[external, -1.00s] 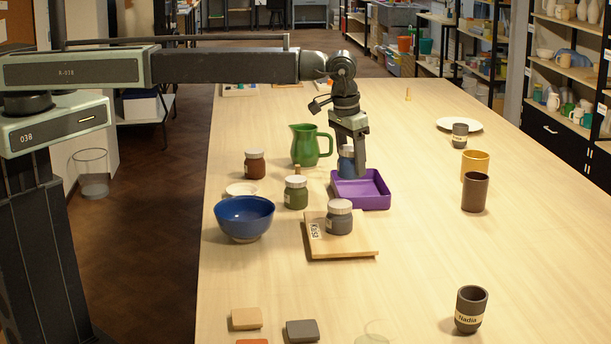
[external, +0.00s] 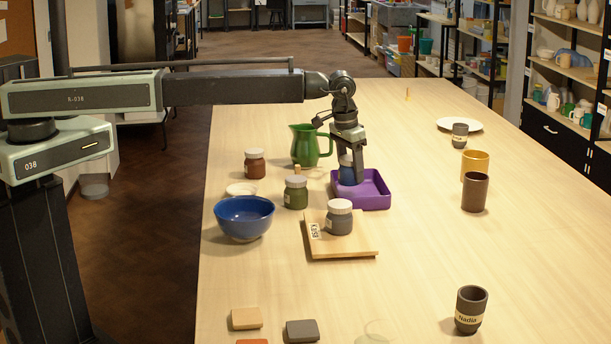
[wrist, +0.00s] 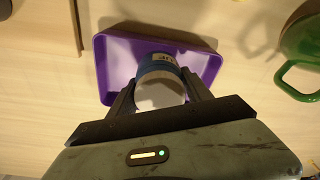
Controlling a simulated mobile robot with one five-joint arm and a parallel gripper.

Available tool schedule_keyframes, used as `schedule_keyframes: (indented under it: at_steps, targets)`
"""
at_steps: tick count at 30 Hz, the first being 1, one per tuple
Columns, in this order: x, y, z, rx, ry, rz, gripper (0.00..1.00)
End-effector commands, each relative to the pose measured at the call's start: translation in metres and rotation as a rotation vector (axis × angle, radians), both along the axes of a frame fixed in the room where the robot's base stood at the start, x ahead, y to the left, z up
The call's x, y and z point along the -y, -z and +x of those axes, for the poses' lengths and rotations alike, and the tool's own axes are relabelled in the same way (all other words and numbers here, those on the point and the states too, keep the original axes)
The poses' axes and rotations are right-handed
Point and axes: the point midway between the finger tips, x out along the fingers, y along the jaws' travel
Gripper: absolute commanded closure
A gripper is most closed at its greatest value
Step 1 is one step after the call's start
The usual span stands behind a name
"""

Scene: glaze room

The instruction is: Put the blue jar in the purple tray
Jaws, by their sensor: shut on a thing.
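The blue jar (external: 347,175) is in my gripper (external: 350,177), which is shut on it. The jar has a pale lid, and the wrist view shows it (wrist: 158,66) from above between the two fingers (wrist: 160,98). The purple tray (external: 376,203) lies on the table; the jar is inside its outline, low, near the tray's back left part. In the wrist view the tray's purple rim (wrist: 102,70) shows around the jar. The fingers and the tray's wall hide whether the jar's base touches the tray floor.
A green jug (external: 306,147) stands close behind and left of the tray. A green jar (external: 296,193), a brown jar (external: 254,164) and a blue bowl (external: 244,217) are to the left. A grey jar (external: 339,218) stands on a wooden board (external: 358,248) in front.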

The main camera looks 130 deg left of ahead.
Motion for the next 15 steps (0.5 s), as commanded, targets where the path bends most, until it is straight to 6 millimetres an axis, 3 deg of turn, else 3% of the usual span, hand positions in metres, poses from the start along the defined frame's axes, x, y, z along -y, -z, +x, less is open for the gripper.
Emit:
schedule_keyframes:
  at_steps: [4, 10, 15]
  targets:
    - [0.0, 0.007, 0.0, 0.0, 0.0, 0.0, 0.95]
    - [0.0, 0.039, 0.0, 0.0, 0.0, 0.0, 0.95]
    - [0.0, 0.035, 0.0, 0.0, 0.0, 0.0, 0.95]
